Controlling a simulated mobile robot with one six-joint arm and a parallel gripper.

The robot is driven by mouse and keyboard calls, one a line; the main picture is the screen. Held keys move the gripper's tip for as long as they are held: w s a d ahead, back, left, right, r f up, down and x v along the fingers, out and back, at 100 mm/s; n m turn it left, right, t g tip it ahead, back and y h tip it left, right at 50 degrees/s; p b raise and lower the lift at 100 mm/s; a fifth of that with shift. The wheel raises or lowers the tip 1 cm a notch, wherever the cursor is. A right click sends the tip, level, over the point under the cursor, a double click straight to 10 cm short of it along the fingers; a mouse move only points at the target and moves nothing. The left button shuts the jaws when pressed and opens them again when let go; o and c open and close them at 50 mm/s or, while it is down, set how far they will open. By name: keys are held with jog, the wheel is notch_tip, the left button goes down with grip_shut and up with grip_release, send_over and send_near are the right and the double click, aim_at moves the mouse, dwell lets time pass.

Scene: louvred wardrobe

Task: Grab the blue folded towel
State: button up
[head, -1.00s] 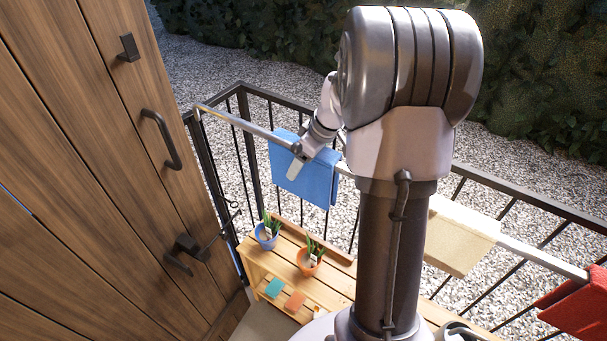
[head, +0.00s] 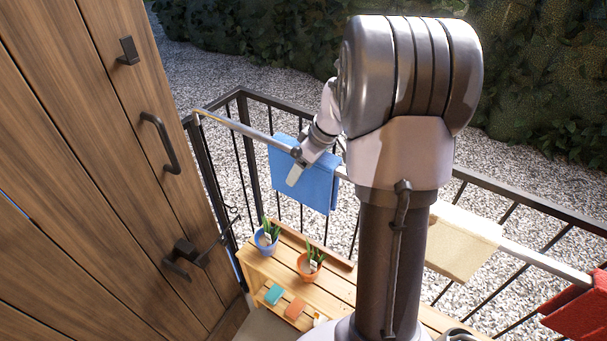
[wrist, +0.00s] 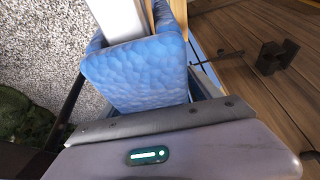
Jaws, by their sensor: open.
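The blue folded towel (head: 313,183) hangs over a pale rail (head: 240,125) on the balcony railing, left of my arm's column. My gripper (head: 295,167) is at the rail, in front of the towel's upper part, and overlaps it in the head view. My gripper is open. I cannot tell whether its fingers straddle or touch the towel; they are not clearly seen in the wrist view.
A beige towel (head: 460,243) and a red towel (head: 583,308) hang farther right on the rail. Below is a wooden bench (head: 290,263) with a blue pot (head: 266,243) and an orange pot (head: 311,266). The wooden wardrobe (head: 85,170) with dark handles stands on the left.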

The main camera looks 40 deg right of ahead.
grip_shut()
